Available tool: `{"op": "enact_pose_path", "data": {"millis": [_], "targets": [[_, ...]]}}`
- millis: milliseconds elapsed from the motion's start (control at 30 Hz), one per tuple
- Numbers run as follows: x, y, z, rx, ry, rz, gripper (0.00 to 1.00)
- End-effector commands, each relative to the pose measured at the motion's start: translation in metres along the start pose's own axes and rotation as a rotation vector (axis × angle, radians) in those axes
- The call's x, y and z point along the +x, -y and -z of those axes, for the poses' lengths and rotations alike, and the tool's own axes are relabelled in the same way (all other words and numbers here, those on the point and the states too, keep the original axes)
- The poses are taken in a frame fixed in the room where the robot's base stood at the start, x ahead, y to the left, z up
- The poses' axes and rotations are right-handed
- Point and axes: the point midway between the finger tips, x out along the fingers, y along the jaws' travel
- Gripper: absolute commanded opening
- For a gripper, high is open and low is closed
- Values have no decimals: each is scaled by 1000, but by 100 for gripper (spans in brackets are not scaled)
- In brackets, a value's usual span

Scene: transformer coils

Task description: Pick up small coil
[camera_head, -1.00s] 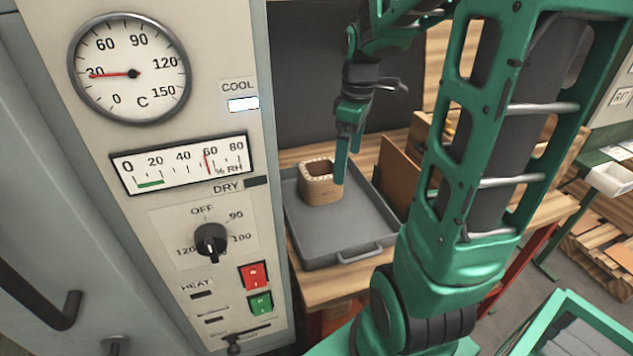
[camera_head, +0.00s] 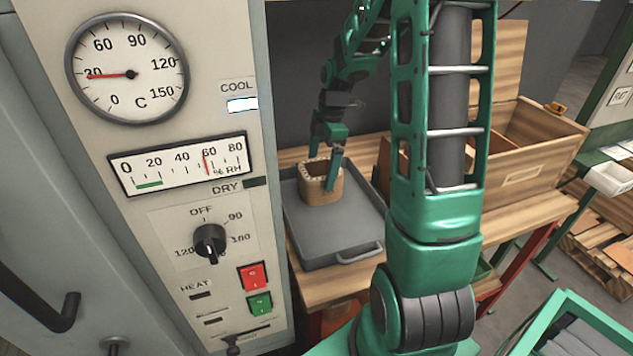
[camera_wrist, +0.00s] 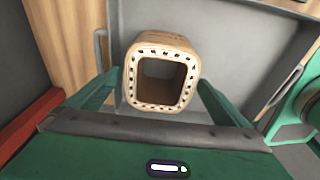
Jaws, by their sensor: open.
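The small coil (camera_head: 320,184) is a tan, square, hollow ring with rounded corners. It stands upright on the grey tray (camera_head: 335,236), towards its back. My gripper (camera_head: 326,172) is above the coil with its fingers pointing down, one finger in front of the coil's right side. In the wrist view the coil (camera_wrist: 161,76) shows its open top with a row of dark slots around the rim. My fingers (camera_wrist: 152,95) are spread on either side of it, apart from its walls as far as I can see.
The tray lies on a wooden bench (camera_head: 318,288). A cabinet with dials and switches (camera_head: 190,190) stands close on the left. A wooden box (camera_head: 530,145) is on the bench to the right. The tray's front part is bare.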

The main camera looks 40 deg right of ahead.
Motion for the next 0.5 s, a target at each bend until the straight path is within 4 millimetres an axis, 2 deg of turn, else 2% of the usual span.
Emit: {"op": "enact_pose_path", "data": {"millis": [133, 333, 500], "targets": [[12, 0, 1, 0, 0, 3, 100], [40, -2, 2, 1, 0, 3, 100], [52, -2, 2, 1, 0, 1, 100]]}}
